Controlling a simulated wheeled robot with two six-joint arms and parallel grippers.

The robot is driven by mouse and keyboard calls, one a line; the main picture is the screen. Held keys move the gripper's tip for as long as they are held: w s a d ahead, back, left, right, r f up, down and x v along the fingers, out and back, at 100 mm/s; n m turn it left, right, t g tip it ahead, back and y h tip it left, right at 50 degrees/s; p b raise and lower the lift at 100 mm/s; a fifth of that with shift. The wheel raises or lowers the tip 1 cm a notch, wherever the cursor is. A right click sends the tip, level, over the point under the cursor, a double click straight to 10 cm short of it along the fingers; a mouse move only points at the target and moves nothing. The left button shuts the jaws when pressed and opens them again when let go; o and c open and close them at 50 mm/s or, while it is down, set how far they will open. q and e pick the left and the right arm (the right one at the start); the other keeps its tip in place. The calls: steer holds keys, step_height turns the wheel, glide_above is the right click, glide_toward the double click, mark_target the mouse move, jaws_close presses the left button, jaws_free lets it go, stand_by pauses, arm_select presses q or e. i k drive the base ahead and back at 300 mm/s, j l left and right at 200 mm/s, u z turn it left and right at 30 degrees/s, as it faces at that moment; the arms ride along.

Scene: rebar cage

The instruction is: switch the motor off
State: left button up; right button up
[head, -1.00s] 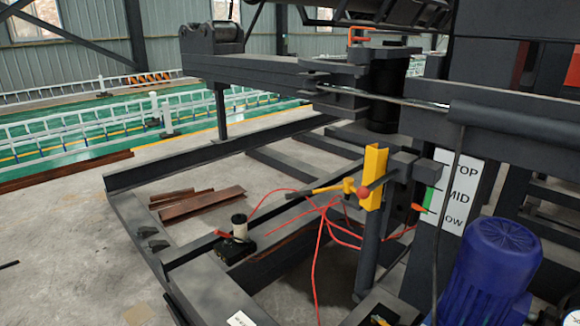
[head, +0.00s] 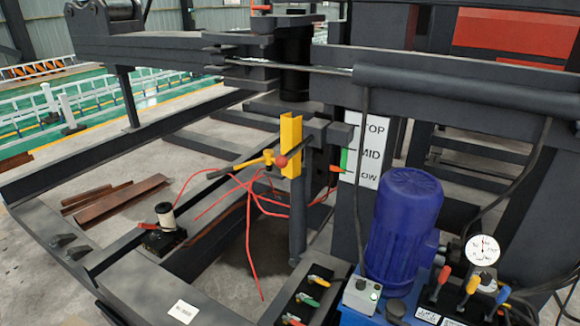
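The blue motor (head: 403,222) stands upright on a blue base (head: 345,317) at the lower right of the head view. A small light-grey box (head: 361,296) with a green button and a dark round part on top sits just left of the motor's foot. It looks like a switch box, but its markings are too small to read. Neither of my grippers is in view.
Coloured levers (head: 466,290) and a round gauge (head: 483,250) stand right of the motor. A dark block with several small levers (head: 311,290) is to its left. A yellow bracket (head: 291,146), red cables and a TOP/MID/LOW sign (head: 370,150) are behind.

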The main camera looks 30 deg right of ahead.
mark_target(361, 284)
steer(key=z, duration=1.55)
